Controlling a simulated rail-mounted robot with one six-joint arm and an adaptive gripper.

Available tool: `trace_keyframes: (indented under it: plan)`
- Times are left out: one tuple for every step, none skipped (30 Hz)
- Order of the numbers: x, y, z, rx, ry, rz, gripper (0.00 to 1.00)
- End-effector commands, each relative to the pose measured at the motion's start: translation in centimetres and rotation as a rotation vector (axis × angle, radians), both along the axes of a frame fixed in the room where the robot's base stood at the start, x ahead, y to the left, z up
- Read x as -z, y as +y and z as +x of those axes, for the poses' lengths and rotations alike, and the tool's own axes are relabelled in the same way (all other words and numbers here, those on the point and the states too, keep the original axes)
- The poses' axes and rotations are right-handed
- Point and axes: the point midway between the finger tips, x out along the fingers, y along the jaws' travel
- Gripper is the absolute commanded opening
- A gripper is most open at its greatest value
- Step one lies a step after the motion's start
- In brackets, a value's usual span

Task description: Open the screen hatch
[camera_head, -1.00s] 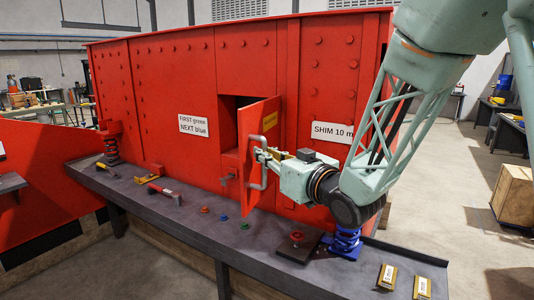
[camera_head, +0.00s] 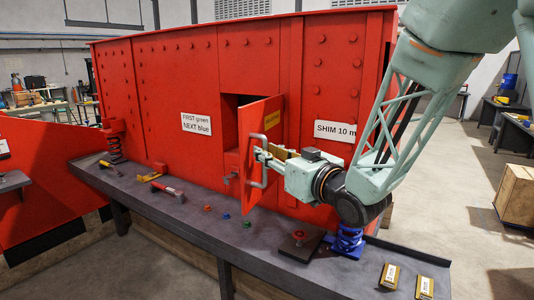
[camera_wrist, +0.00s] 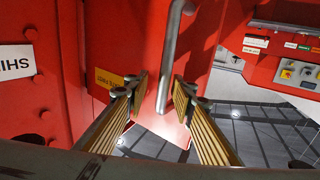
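The red screen hatch (camera_head: 255,165) stands swung out from the red wall, with a dark opening (camera_head: 231,108) showing to its left. Its grey bar handle (camera_head: 265,165) is on the outer face. My gripper (camera_head: 263,154) is at the handle, coming from the right. In the wrist view, my gripper (camera_wrist: 158,98) has its two fingers apart with a clear gap. The handle (camera_wrist: 172,60) rises ahead between them, nearer the right finger; I cannot tell whether they touch. The hatch panel (camera_wrist: 148,45) with a yellow label (camera_wrist: 112,80) shows behind.
A latch (camera_head: 229,178) sits below the opening.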

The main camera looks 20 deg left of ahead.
Motion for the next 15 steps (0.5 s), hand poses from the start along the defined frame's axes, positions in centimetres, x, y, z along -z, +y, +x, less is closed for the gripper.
trace_keyframes:
  plan:
    - [0.0, -0.1, 0.0, 0.0, 0.0, 0.0, 0.23]
    - [0.0, -0.1, -0.1, 0.0, 0.0, 0.0, 0.23]
    - [0.0, -0.2, -0.1, 0.001, 0.0, 0.0, 0.23]
    - [0.0, -0.3, -0.2, 0.001, 0.0, 0.0, 0.23]
    - [0.0, -0.4, -0.2, 0.001, 0.0, 0.0, 0.23]
    - [0.0, -0.5, -0.4, 0.001, 0.0, 0.0, 0.23]
    - [0.0, -0.7, -0.5, 0.001, 0.0, 0.0, 0.23]
    - [0.0, -0.8, -0.6, 0.001, 0.0, 0.0, 0.23]
    - [0.0, -1.1, -0.8, 0.001, -0.001, -0.001, 0.23]
    - [0.0, -1.3, -1.0, 0.001, 0.0, -0.001, 0.23]
    - [0.0, -1.5, -1.2, 0.001, 0.001, -0.001, 0.23]
    - [0.0, -1.8, -1.5, 0.001, 0.001, -0.001, 0.23]
    - [0.0, -2.1, -1.8, 0.001, 0.001, -0.001, 0.23]
    - [0.0, -2.4, -2.0, 0.001, 0.0, 0.0, 0.23]
    - [-0.1, -2.8, -2.3, 0.002, 0.0, 0.0, 0.23]
